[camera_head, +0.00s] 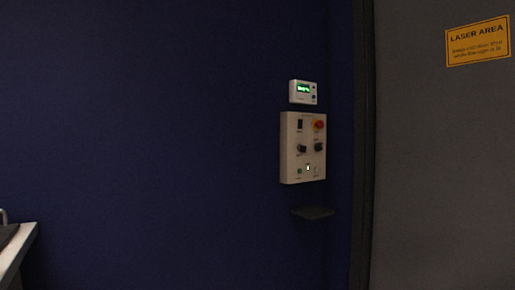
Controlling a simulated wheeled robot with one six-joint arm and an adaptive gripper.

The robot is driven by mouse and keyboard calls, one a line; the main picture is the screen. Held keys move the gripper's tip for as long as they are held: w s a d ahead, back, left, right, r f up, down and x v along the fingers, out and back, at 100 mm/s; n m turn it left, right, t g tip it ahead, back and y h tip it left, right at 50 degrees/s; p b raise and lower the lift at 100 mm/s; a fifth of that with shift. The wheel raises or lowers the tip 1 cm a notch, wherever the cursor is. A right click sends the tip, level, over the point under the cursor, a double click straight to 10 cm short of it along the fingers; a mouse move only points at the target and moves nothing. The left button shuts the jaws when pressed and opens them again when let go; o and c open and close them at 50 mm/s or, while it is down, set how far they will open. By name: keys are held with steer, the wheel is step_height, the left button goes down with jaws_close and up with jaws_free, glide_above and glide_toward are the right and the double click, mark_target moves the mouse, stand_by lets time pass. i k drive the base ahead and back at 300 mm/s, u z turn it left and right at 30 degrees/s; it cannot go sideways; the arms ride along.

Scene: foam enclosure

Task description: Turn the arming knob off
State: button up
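A cream control panel (291,160) is mounted on the dark blue wall, right of centre. It carries two dark round knobs side by side, a left knob (301,148) and a right knob (318,147). The labels are too small to read, so I cannot tell which is the arming knob or how either is set. Above them are a dark switch (300,125) and a red button on yellow (319,124). Below are small buttons and a lit indicator (308,168). My gripper is not in view.
A small box with a green display (303,89) hangs above the panel. A dark shelf (312,212) juts out below it. A grey door or wall with a yellow laser sign (478,42) is at right. A white-edged counter (17,254) is at lower left.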

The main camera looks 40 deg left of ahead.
mark_target(318, 147)
steer(key=u, duration=1.2)
steer(key=i, duration=1.75)
steer(key=z, duration=0.5)
